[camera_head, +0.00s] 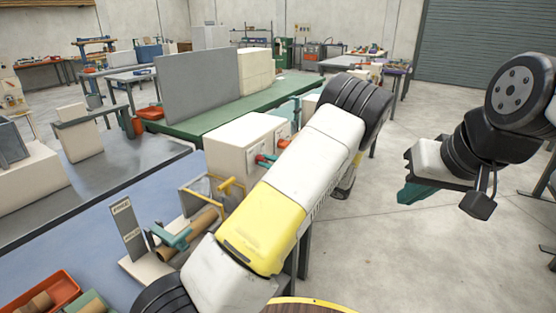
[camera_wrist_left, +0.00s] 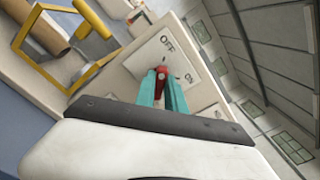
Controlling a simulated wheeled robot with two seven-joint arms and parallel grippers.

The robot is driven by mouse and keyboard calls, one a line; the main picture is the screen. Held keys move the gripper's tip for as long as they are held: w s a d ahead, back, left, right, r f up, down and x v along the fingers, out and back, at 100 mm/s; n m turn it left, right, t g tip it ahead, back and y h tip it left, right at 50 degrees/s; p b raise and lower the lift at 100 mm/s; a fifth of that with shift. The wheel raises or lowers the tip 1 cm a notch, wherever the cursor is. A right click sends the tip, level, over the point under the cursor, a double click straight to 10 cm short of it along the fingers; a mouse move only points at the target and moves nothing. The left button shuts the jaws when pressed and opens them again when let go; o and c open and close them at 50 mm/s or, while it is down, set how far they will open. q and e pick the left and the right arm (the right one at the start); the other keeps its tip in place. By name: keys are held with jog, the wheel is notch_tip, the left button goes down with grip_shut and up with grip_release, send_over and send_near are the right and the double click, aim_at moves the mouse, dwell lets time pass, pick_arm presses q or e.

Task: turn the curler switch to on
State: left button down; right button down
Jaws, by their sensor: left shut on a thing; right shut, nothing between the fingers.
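The curler switch has a red handle (camera_wrist_left: 161,76) on a pale panel (camera_wrist_left: 140,62), with the printed words OFF above it and ON to its right in the left wrist view. My left gripper (camera_wrist_left: 163,84) has its teal fingers closed around the red handle. They hide the handle's base, so I cannot tell its exact setting. My right gripper (camera_head: 411,191) is shut and empty, in the air over the floor at the right.
A yellow crank frame (camera_head: 228,187) and a cardboard tube (camera_head: 200,222) lie left of my left arm. An orange bin (camera_head: 47,291) is at the lower left. A green bench (camera_head: 215,122) with a grey panel (camera_head: 197,87) stands behind. The floor at the right is clear.

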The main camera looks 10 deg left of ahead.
pick_arm(q)
jog(key=m, duration=0.4)
jog(key=shift+w+m, duration=0.15)
jog(key=shift+m, duration=0.15)
jog(key=m, duration=0.3)
jog(key=shift+m, duration=0.4)
jog(key=shift+w+d+m, duration=0.1)
jog(key=shift+w+m, duration=0.05)
jog(key=shift+m, duration=1.7)
jog(key=shift+w+d+m, duration=0.1)
jog(key=shift+m, duration=1.75)
jog(key=c, duration=1.4)
grip_release()
